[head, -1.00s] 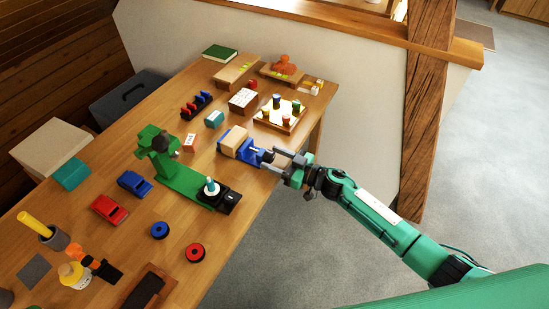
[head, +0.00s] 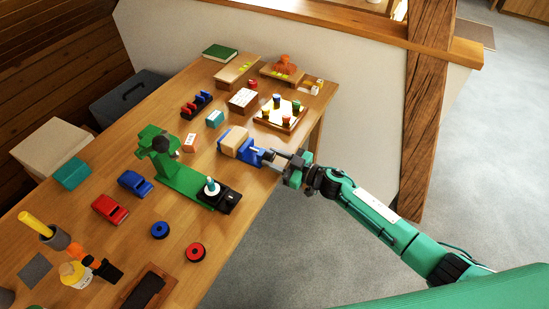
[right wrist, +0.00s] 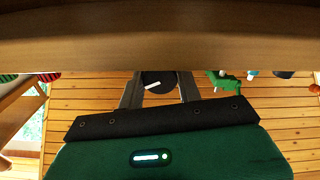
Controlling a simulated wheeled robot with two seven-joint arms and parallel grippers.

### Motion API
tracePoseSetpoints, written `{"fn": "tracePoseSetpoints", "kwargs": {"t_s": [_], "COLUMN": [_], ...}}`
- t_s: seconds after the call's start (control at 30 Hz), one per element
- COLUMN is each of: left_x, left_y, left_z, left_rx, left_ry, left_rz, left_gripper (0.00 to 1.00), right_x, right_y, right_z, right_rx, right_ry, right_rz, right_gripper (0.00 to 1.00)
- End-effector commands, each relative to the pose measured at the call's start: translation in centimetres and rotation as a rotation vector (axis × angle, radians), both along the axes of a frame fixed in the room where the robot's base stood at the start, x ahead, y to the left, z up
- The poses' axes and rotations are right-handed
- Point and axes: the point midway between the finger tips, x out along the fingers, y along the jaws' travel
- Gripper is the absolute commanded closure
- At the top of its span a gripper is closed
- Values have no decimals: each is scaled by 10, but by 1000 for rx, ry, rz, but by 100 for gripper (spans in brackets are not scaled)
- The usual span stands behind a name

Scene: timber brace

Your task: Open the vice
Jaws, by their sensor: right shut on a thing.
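The blue vice (head: 254,156) is at the table's right edge, with a pale wooden block (head: 234,141) at its jaws. I cannot tell from here how tightly the jaws bear on the block. Its screw end points right, towards my right gripper (head: 283,163). My right gripper is shut on the vice handle at that end, and its fingers hide most of the handle. In the right wrist view, a dark round part with a short pale bar (right wrist: 153,86) shows between my two fingers. My left gripper is not in view.
A green machine (head: 180,178) with a black end block stands left of the vice. A tray with coloured pegs (head: 281,115) and a brown box (head: 243,101) sit behind it. A timber post (head: 424,110) rises beyond my right arm. The floor right of the table is clear.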

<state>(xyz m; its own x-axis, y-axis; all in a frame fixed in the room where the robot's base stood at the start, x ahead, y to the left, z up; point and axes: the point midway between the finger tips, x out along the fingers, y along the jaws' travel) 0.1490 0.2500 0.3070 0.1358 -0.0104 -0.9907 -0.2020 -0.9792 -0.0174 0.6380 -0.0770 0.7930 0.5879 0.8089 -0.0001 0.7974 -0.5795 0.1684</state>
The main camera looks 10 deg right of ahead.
Motion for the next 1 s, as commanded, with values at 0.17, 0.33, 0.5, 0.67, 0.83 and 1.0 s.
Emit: {"fn": "tracePoseSetpoints", "kwargs": {"t_s": [0.17, 0.33, 0.5, 0.67, 0.83, 1.0], "left_x": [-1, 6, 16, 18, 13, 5], "left_y": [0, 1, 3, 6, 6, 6], "left_z": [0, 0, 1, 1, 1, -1], "left_rx": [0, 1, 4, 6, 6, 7], "left_ry": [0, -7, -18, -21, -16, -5], "left_rz": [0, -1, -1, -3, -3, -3], "left_gripper": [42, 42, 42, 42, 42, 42], "right_x": [0, 0, 0, 0, 0, -5], "right_y": [0, 0, 0, 0, 0, -8], "right_z": [0, 0, 0, 0, 0, -1], "right_rx": [-42, -47, -45, -45, -44, -46], "right_ry": [-56, -63, -61, -61, -61, -60], "right_rz": [0, 0, 0, 0, 0, -1], "right_gripper": [88, 88, 59, 43, 43, 43]}}
